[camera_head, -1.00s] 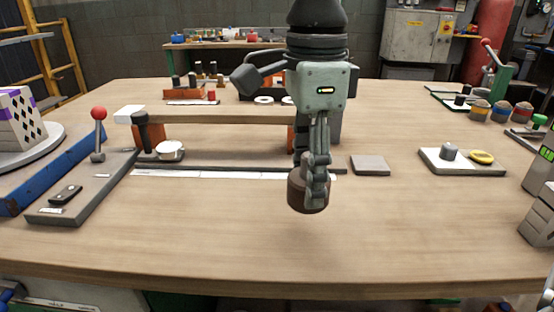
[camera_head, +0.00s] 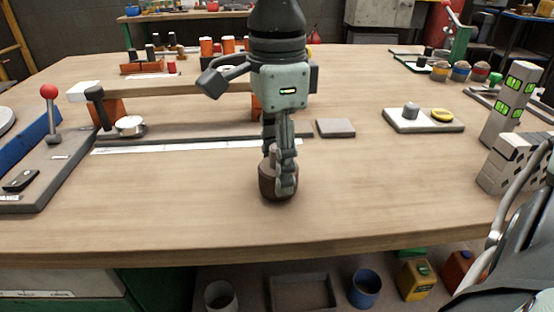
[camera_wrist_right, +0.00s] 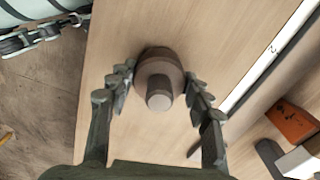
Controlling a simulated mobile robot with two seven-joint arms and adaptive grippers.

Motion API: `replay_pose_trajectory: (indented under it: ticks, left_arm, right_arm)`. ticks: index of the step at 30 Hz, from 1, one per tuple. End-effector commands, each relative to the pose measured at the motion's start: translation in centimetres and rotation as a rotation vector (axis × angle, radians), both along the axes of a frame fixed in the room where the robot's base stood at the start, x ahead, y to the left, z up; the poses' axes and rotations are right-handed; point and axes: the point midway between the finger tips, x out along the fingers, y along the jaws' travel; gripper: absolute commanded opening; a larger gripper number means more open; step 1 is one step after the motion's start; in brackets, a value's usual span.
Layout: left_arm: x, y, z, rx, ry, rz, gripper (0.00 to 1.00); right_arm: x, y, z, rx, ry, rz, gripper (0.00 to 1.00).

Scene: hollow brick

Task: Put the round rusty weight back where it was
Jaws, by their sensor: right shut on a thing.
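The round rusty weight (camera_head: 267,183) is a short brown cylinder with a grey knob on top. My right gripper (camera_head: 285,183) points down and is shut on it, in front of the white strip. In the right wrist view, the weight (camera_wrist_right: 160,66) sits between the two fingers of the right gripper (camera_wrist_right: 160,98), its knob facing the camera. I cannot tell whether its underside touches the wooden table (camera_head: 150,205). My left gripper is not in view.
A grey square plate (camera_head: 335,128) lies behind and right of the weight. A white strip (camera_head: 180,146) runs along a low grey rail. A lever with a red ball (camera_head: 49,92) stands left. A tray with a yellow ring (camera_head: 442,115) is right. Bare table surrounds the weight.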

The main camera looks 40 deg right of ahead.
Motion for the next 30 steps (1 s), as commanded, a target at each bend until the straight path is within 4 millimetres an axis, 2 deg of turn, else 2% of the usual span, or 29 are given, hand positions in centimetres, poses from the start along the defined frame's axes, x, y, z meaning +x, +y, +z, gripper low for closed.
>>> replay_pose_trajectory:
  ticks: [10, 11, 15, 25, 30]
  left_arm:
    - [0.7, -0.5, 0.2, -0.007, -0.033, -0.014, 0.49]
    - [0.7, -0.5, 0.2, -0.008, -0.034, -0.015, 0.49]
    - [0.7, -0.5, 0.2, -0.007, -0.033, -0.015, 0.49]
    - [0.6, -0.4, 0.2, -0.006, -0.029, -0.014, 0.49]
    - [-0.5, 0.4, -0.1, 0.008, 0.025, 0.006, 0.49]
  right_arm:
    - [0.1, 0.0, 0.0, 0.0, -0.004, 0.0, 0.0]
    - [0.0, 0.0, -0.2, 0.0, 0.0, 0.0, 0.51]
    - [0.0, 0.0, -0.1, 0.0, 0.0, 0.0, 0.68]
    - [0.0, 0.0, -0.1, 0.0, 0.0, 0.0, 0.71]
    - [0.0, 0.0, 0.5, 0.0, -0.001, 0.0, 0.71]
